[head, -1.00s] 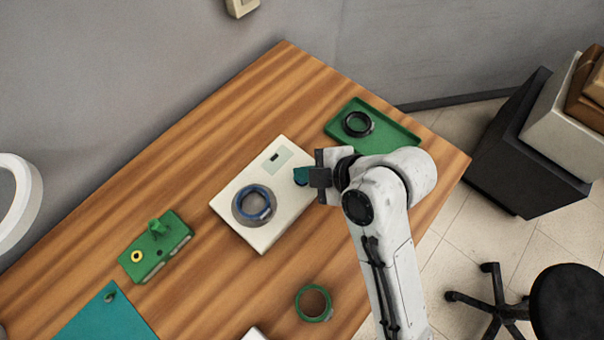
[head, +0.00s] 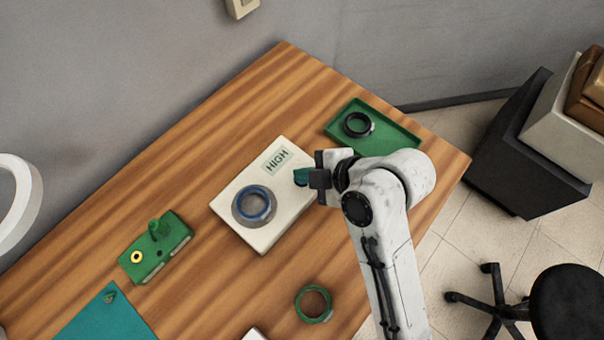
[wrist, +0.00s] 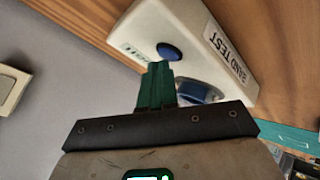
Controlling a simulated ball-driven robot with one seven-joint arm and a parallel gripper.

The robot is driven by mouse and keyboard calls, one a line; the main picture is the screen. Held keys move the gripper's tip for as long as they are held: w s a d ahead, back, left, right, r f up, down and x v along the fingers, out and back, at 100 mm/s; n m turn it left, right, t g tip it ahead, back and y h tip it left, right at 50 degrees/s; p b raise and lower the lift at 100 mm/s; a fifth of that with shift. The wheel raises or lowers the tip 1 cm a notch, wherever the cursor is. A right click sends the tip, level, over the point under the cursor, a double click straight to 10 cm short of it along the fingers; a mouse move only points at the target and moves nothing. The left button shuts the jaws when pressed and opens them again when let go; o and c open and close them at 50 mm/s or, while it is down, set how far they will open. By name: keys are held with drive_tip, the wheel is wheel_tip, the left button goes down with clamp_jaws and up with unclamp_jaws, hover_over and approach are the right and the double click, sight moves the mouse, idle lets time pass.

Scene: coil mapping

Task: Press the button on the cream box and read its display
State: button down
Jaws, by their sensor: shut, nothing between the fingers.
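The cream box (head: 245,181) lies on the wooden table. Its display (head: 277,160) reads "HIGH". A blue coil (head: 254,203) sits on the grey round seat on the box's top. My gripper (head: 302,177) is shut and empty, its teal fingers over the box's right side. In the wrist view, the blue round button (wrist: 169,53) shows just beyond the teal fingertips (wrist: 159,68); I cannot tell whether they touch it. A label reading "BAND TEST" (wrist: 228,52) is on the box's side. The display shows only in part in the wrist view (wrist: 136,49).
A green tray (head: 405,139) with a black coil (head: 358,124) stands behind my gripper. A green coil (head: 313,304) lies at the table's front. A green fixture (head: 155,247) and a teal mat (head: 105,318) are at the left. Bare table lies left of the box.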

drive_tip(key=shift+r+p, duration=0.55)
drive_tip(key=shift+r, duration=0.15)
wheel_tip(320, 180, up, 5)
drive_tip(key=p, duration=0.4)
drive_tip(key=shift+p, duration=0.4)
drive_tip(key=s+d+f+m+h, duration=0.1)
drive_tip(key=s+d+m+h, duration=0.2)
drive_tip(key=d+m, duration=0.5)
drive_tip(key=s+d+f+m+t+h, duration=0.1)
drive_tip(key=s+d+f+m+h, duration=0.15)
drive_tip(key=d+m, duration=0.55)
drive_tip(key=s+d+f+m+h, duration=0.1)
drive_tip(key=s+d+m+h, duration=0.3)
drive_tip(key=d, duration=0.6)
drive_tip(key=s+d+f+m+g+y+b, duration=0.1)
drive_tip(key=s+d+f+m+g+b, duration=0.1)
drive_tip(key=s+f, duration=0.6)
drive_tip(key=shift+s+f+m+g+b, duration=0.35)
drive_tip(key=shift+s+g+b, duration=0.2)
drive_tip(key=shift+s+g, duration=0.5)
